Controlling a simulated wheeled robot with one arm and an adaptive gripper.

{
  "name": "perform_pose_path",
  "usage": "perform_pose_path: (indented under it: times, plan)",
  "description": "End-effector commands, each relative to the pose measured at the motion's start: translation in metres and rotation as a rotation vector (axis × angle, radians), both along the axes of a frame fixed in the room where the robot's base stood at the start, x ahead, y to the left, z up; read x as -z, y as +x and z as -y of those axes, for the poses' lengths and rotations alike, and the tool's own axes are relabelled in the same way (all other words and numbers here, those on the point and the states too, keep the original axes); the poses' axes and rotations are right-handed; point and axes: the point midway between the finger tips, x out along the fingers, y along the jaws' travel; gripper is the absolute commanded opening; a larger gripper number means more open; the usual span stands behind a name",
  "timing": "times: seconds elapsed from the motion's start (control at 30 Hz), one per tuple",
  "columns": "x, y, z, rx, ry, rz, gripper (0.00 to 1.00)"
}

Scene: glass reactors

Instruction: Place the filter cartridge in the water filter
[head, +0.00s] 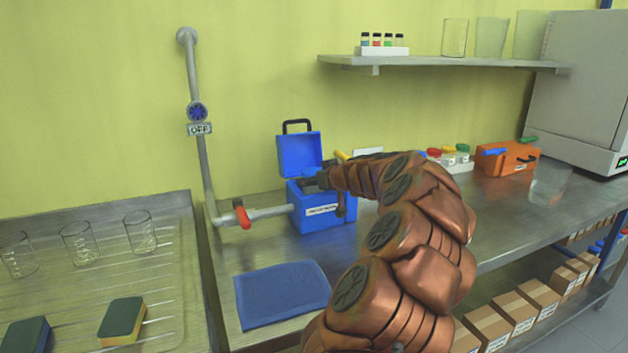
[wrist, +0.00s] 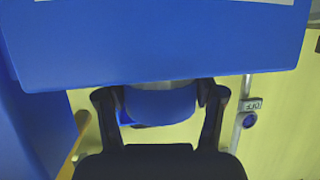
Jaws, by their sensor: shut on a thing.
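The water filter (head: 316,212) is a blue box on the counter with a white label and its lid (head: 300,153) raised. A pipe joins it on the left. My gripper (head: 314,180) is at the opening between lid and box, coming from the right. In the wrist view my gripper (wrist: 160,108) is shut on the filter cartridge (wrist: 160,102), a short cylinder with a blue band and a grey part. Large blue surfaces of the filter (wrist: 160,45) fill the top of that view and partly hide the cartridge. In the head view I cannot make out the cartridge or how deep it sits.
A red-handled valve (head: 241,214) sits on the pipe, below an OFF sign (head: 200,129). A blue cloth (head: 282,294) lies in front. An orange box (head: 507,158) and colored-cap bottles (head: 449,156) stand to the right. A shelf (head: 440,62) hangs above. Beakers (head: 140,233) stand at left.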

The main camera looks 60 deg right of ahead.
Motion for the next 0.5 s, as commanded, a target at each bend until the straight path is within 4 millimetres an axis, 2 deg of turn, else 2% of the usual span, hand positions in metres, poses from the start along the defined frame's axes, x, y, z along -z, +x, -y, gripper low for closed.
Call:
perform_pose_path:
  times: [0.03,0.07,0.1,0.17,0.5]
  plan:
    - [0.0017,0.0,0.0002,0.0,0.0,0.001,0.28]
    - [0.0009,-0.0001,0.0002,0.0,0.0,0.001,0.7]
    - [0.0005,-0.0002,0.0002,0.001,0.0,0.0,0.74]
    - [0.0004,-0.0002,0.0003,0.001,0.0,0.0,0.78]
    - [-0.001,-0.0004,0.0004,0.001,0.0,0.0,0.78]
